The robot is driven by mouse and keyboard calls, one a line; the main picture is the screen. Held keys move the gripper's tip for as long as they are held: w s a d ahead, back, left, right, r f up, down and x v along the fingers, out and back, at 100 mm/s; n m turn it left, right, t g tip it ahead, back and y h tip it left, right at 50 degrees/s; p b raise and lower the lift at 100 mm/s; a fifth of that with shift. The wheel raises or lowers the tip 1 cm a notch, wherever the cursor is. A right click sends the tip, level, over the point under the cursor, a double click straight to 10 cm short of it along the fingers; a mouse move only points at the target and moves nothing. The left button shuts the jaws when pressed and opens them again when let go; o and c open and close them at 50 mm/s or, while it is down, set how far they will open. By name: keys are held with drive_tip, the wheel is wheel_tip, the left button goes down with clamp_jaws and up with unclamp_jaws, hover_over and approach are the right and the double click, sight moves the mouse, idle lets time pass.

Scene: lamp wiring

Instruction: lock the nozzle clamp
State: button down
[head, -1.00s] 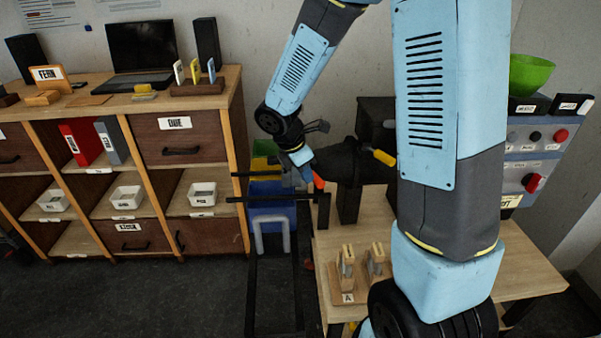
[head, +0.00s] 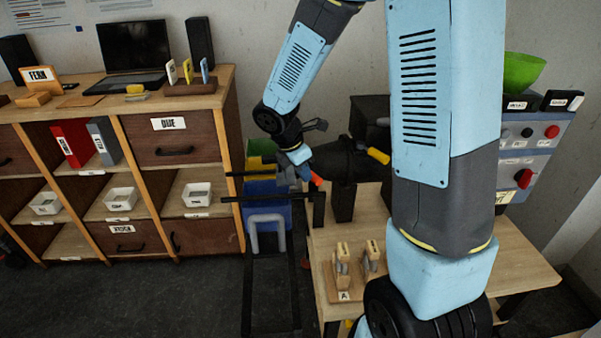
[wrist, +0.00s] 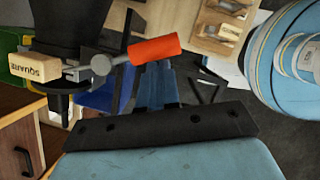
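The clamp handle is an orange-red grip (wrist: 154,50) on a grey round-ended lever (wrist: 102,65), beside the dark nozzle machine in the wrist view. The handle also shows as a small orange spot in the head view (head: 317,179). My gripper (wrist: 158,70) has its blue fingers close together, looking shut, with their tips at the handle. The handle hides the tips, so contact is unclear. In the head view my gripper (head: 299,157) is at the left end of the black machine (head: 345,160).
A wooden block marked SQUARE (wrist: 36,66) is by the nozzle in the wrist view. A yellow-ended lever (head: 378,155) sticks out of the machine. Blue (head: 262,198) and green bins stand left of the workbench (head: 490,270). A wooden stand marked A (head: 345,283) is on the bench.

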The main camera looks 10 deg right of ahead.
drive_tip(key=s+a+r, duration=0.2)
drive_tip(key=a+r, duration=0.5)
drive_tip(key=r, duration=0.2)
drive_tip(key=shift+s+r, duration=0.25)
drive_tip(key=shift+s, duration=0.15)
drive_tip(key=shift+d, duration=0.15)
drive_tip(key=s+d+r+m+t+y, duration=0.2)
drive_tip(key=s+d+r+m, duration=0.4)
drive_tip(key=s+m, duration=0.3)
drive_tip(key=s+d+r+m+t+y, duration=0.1)
drive_tip(key=s+d+r+m+t, duration=0.1)
drive_tip(key=s+d+r+m, duration=0.4)
drive_tip(key=shift+s+d+r+m+y, duration=0.5)
drive_tip(key=shift+s+m, duration=1.25)
drive_tip(key=shift+m, duration=1.35)
drive_tip(key=shift+a+r, duration=0.1)
